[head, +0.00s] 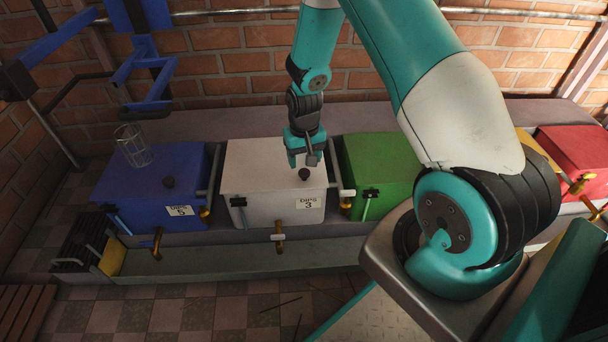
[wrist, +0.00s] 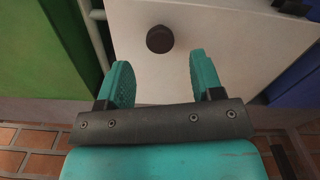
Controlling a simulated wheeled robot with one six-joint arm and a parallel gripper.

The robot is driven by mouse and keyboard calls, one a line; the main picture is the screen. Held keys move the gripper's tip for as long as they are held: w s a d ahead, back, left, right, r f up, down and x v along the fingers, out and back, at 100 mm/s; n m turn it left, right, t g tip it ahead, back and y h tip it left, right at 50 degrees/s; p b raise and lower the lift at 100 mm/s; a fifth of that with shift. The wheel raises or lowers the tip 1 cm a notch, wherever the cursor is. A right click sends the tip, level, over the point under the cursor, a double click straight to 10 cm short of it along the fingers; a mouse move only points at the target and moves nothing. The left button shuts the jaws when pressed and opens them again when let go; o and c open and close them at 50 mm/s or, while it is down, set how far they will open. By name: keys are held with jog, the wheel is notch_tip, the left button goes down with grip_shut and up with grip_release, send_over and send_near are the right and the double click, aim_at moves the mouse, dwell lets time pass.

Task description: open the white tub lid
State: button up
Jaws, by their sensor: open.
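The white tub (head: 275,196) stands in the row between the blue and green tubs and bears a "DIPS 3" label. Its lid (head: 252,160) lies flat on top, with a dark round knob (head: 304,174). In the wrist view the white lid (wrist: 215,40) fills the middle, and the knob (wrist: 159,39) shows just beyond my fingertips. My gripper (head: 304,160) is above the lid, close to the knob. In the wrist view my gripper (wrist: 160,75) has two teal fingers spread apart with nothing between them.
The blue tub (head: 140,195) has a wire basket (head: 132,146) over it, hung from a blue frame. The green tub (head: 375,170) stands close on the right, and a red tub (head: 572,150) farther right. A trough (head: 240,260) and brass taps run along the front.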

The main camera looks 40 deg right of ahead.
aim_at(304, 172)
notch_tip(304, 172, down, 4)
jog(key=shift+f+b, duration=0.2)
jog(key=shift+b, duration=0.45)
jog(key=shift+c, duration=0.3)
